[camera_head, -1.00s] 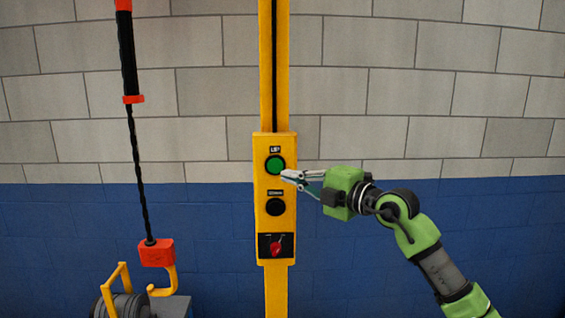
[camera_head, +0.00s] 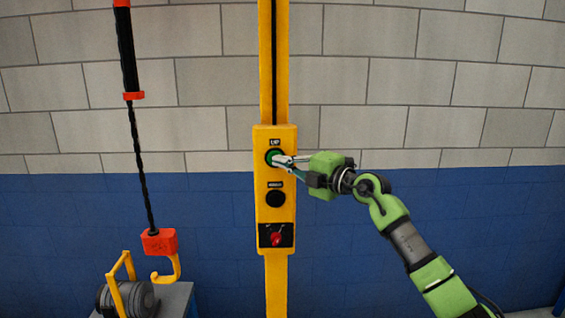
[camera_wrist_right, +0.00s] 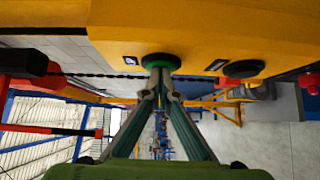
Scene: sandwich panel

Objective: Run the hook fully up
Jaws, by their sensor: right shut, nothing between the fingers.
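The yellow control panel (camera_head: 264,222) stands upright on a yellow post. Its green button (camera_head: 268,158), labelled UP, is at the top, with a black button (camera_head: 275,199) below it. My right gripper (camera_head: 278,161) is shut and empty, its fingertips at the green button and partly covering it. In the right wrist view the closed fingertips (camera_wrist_right: 160,72) meet the green button (camera_wrist_right: 161,61) and seem to touch it; how far it is pressed I cannot tell. The yellow hook (camera_head: 175,270) hangs under a red block (camera_head: 159,241) on a dark chain, low at the left.
A red rotary switch (camera_head: 277,238) sits at the panel's bottom. A grey drum with a yellow handle (camera_head: 118,290) stands on a grey stand, left of the hook. A block wall is behind. The space between chain and panel is clear.

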